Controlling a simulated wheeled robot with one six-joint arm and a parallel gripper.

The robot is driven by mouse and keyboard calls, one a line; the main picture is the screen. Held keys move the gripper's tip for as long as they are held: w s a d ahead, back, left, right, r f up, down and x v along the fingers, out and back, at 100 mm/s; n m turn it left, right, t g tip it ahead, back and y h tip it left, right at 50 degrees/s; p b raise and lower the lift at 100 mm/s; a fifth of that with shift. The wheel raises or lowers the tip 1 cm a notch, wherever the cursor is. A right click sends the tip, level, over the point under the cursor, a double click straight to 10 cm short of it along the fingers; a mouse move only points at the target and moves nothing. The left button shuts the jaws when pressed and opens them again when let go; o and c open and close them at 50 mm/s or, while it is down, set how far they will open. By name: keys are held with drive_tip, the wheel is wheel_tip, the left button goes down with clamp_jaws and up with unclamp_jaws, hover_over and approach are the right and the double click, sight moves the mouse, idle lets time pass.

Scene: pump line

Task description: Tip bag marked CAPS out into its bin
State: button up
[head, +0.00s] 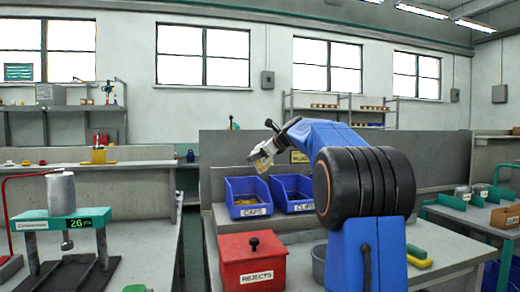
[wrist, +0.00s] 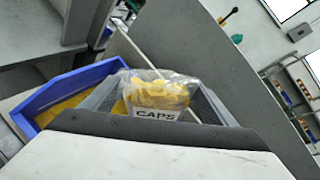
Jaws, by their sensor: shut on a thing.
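A clear bag marked CAPS (wrist: 155,93) with yellow caps in it is between my gripper's fingers in the wrist view. In the head view the bag (head: 262,163) hangs tilted from my gripper (head: 266,150), above the blue CAPS bin. My gripper is shut on the bag. The blue bin labelled CAPS (head: 248,211) stands on the bench and has yellow pieces inside. Its blue wall (wrist: 82,78) also shows in the wrist view, behind and left of the bag. Whether anything is falling from the bag cannot be told.
A blue bin labelled CLIPS (head: 300,206) stands right beside the CAPS bin. A red REJECTS box (head: 252,268) with a black knob is in front. A grey partition (head: 350,160) rises behind the bins. A press (head: 65,222) stands on the left bench.

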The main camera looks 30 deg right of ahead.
sight(255, 165)
drive_tip(key=shift+d+f+n+t+h, duration=0.15)
drive_tip(key=shift+f+n+t+h, duration=0.15)
drive_tip(key=shift+f+n+h, duration=0.35)
drive_tip(key=shift+f+n+t+h, duration=0.35)
drive_tip(key=shift+f+n+t, duration=0.25)
drive_tip(key=shift+f+n, duration=1.4)
drive_tip(key=shift+s+a+f+n+t+h, duration=0.1)
drive_tip(key=shift+a+f+n+t+h, duration=0.25)
drive_tip(key=shift+n, duration=0.45)
drive_tip(key=shift+s+a+f+n+t+h, duration=0.1)
drive_tip(key=shift+a+f+n+t+h, duration=0.2)
drive_tip(key=shift+n, duration=0.45)
drive_tip(key=shift+s+a+r+n+t, duration=0.15)
drive_tip(key=shift+a+n+t, duration=0.25)
drive_tip(key=shift+n, duration=0.45)
drive_tip(key=shift+a+r+n+t, duration=0.15)
drive_tip(key=shift+a+n+t, duration=0.2)
drive_tip(key=shift+n, duration=0.5)
drive_tip(key=shift+s+a+r+n+t+y, duration=0.1)
drive_tip(key=shift+a+r+n+t+y, duration=0.2)
drive_tip(key=shift+n, duration=0.65)
drive_tip(key=shift+s+a+n+t+y, duration=0.1)
drive_tip(key=shift+a+n+t, duration=0.3)
drive_tip(key=shift+n, duration=0.55)
drive_tip(key=shift+a, duration=0.1)
drive_tip(key=shift+r, duration=0.15)
drive_tip(key=shift+r, duration=2.4)
